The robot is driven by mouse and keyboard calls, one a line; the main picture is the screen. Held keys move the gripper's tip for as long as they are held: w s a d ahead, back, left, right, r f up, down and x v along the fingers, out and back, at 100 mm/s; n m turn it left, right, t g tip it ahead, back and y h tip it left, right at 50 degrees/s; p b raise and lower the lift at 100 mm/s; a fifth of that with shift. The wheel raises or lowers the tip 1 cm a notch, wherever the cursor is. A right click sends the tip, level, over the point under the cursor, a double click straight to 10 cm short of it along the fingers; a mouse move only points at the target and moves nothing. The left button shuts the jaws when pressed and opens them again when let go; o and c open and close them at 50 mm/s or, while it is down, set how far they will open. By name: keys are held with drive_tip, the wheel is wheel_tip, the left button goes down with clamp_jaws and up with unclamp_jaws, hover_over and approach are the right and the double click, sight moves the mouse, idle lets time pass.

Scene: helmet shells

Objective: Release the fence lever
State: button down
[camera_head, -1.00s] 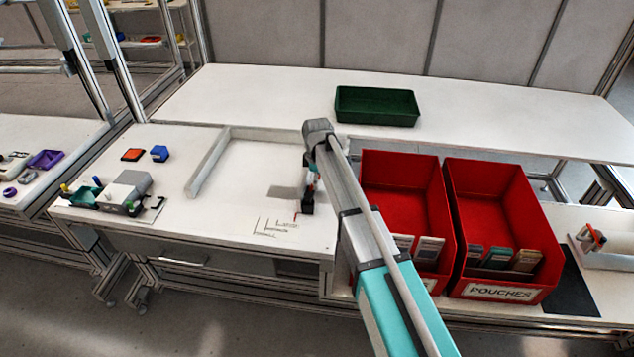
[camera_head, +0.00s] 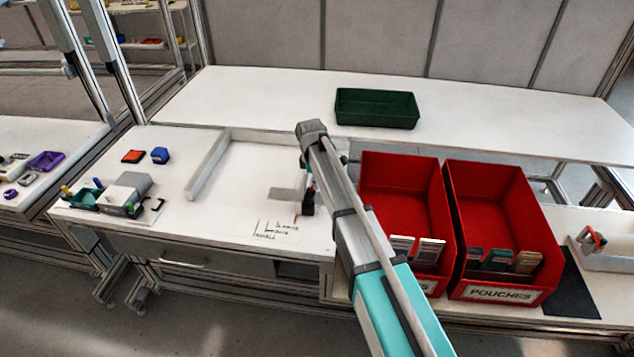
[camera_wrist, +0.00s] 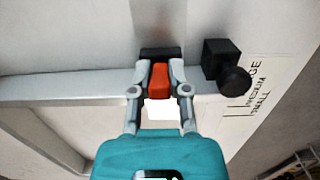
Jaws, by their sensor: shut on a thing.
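The fence lever (camera_wrist: 159,80) is a small red-orange piece in the wrist view. It sits between the fingertips of my gripper (camera_wrist: 160,73), which is shut on it. A black block (camera_wrist: 160,52) is just beyond the lever. The fence (camera_wrist: 70,88) is a long pale grey bar running across the wrist view beneath the fingers. In the head view my gripper (camera_head: 307,203) is low over the right part of the white table, and my arm partly hides that area. The lever itself cannot be made out clearly there.
A black block with a round knob (camera_wrist: 235,80) is just right of my fingers. Size markings (camera_head: 275,229) are printed on the table. Two red bins (camera_head: 405,185) (camera_head: 495,200) stand to the right. A green tray (camera_head: 377,108) is behind. A grey device (camera_head: 126,190) stands left.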

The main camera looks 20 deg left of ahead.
drive_tip(key=shift+s+a+r+h, duration=0.1)
drive_tip(key=shift+a+h, duration=0.3)
drive_tip(key=shift+h, duration=0.6)
drive_tip(key=c, duration=0.6)
unclamp_jaws()
drive_tip(key=shift+d+y, duration=0.2)
drive_tip(key=shift+y, duration=0.1)
